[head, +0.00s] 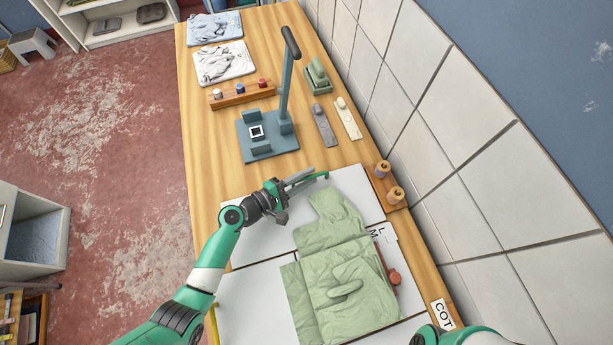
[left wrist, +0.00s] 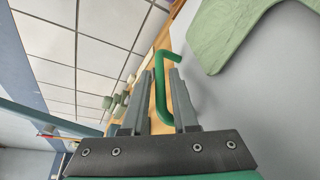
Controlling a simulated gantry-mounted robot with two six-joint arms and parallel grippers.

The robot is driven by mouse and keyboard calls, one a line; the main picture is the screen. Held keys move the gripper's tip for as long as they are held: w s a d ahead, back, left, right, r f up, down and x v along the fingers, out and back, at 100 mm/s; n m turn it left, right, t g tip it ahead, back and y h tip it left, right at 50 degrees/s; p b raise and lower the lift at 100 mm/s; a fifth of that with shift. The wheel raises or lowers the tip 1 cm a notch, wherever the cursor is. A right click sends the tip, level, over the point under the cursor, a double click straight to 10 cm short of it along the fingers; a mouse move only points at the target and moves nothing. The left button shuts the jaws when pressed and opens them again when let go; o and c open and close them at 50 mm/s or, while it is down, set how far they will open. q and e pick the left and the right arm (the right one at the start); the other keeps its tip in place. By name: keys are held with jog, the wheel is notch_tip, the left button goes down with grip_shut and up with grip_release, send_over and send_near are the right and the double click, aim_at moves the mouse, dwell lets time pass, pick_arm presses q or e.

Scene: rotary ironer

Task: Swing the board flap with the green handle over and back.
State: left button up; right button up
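The white board flap (head: 262,238) lies flat at the far end of the folding board, with the green handle (head: 322,176) at its far edge. A light green garment (head: 335,260) lies over this flap and the nearer panels. My left gripper (head: 302,179) is at the green handle. In the left wrist view the long bar of the green handle (left wrist: 160,90) runs between the two fingers of my left gripper (left wrist: 162,85), with gaps beside it, so the fingers are open around it. My right gripper is out of view.
A red handle (head: 394,277) is at the board's right and a yellow handle (head: 214,324) at its left. A blue-grey press (head: 268,137) stands beyond the board. Thread spools (head: 396,194) sit near the tiled wall (head: 480,150) on the right.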

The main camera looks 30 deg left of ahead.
pick_arm(q)
grip_shut()
dwell(1.3)
